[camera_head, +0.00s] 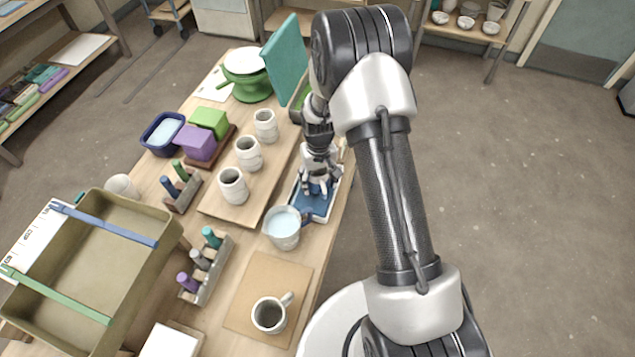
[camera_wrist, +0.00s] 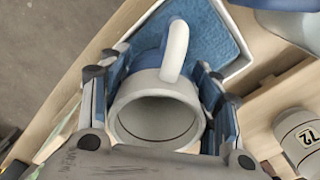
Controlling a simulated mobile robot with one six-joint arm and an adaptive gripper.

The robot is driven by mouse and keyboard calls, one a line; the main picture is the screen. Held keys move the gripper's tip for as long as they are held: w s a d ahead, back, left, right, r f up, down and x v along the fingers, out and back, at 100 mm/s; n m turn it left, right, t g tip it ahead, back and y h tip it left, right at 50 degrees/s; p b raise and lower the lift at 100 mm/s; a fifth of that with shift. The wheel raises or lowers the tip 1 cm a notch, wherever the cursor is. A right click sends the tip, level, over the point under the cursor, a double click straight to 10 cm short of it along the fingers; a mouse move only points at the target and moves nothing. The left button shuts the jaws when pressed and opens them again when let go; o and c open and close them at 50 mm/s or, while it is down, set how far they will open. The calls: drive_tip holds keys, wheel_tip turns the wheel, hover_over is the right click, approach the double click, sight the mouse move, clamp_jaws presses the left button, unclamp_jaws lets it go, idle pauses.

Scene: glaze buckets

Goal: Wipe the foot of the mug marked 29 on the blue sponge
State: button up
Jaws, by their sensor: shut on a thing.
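My gripper (camera_head: 318,184) is shut on a pale grey mug (camera_wrist: 150,112), with fingers on both sides of it. In the wrist view my gripper (camera_wrist: 157,72) shows the mug's open mouth facing the camera and its handle pointing to the top. No number shows on this mug, and its foot is hidden. The blue sponge (camera_head: 313,203) lies in a shallow tray (camera_head: 323,217) under my gripper. In the wrist view the sponge (camera_wrist: 215,35) shows behind the mug and handle. I cannot tell whether the foot touches it.
Several pale mugs (camera_head: 233,186) stand on a board left of the gripper; one (camera_wrist: 303,136) reads 72 in the wrist view. A bucket of pale liquid (camera_head: 283,231) stands close in front of the tray. Another mug (camera_head: 268,315) stands on a square mat (camera_head: 245,290).

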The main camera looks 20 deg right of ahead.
drive_tip(key=shift+s+a+r, duration=0.1)
drive_tip(key=shift+s+a, duration=0.55)
drive_tip(key=shift+s, duration=0.3)
drive_tip(key=shift+s+a+f, duration=0.1)
drive_tip(key=shift+s+a, duration=0.5)
drive_tip(key=shift+s, duration=0.3)
drive_tip(key=shift+s+a+r, duration=0.1)
drive_tip(key=shift+s+a, duration=0.55)
drive_tip(key=shift+s, duration=0.3)
drive_tip(key=shift+w+d+b, duration=0.15)
drive_tip(key=shift+w+d, duration=0.5)
drive_tip(key=shift+w, duration=0.3)
drive_tip(key=shift+w+d+b, duration=0.1)
drive_tip(key=shift+w+d, duration=0.55)
drive_tip(key=shift+w, duration=0.25)
drive_tip(key=shift+w+d+b, duration=0.15)
drive_tip(key=shift+w+d, duration=0.5)
drive_tip(key=shift+w, duration=0.3)
drive_tip(key=shift+s+a, duration=0.65)
drive_tip(key=shift+s, duration=0.35)
drive_tip(key=shift+s+a, duration=0.7)
drive_tip(key=shift+s, duration=0.25)
drive_tip(key=shift+s+a, duration=0.65)
drive_tip(key=shift+s, duration=0.35)
wheel_tip(320, 180, up, 7)
drive_tip(key=p, duration=0.5)
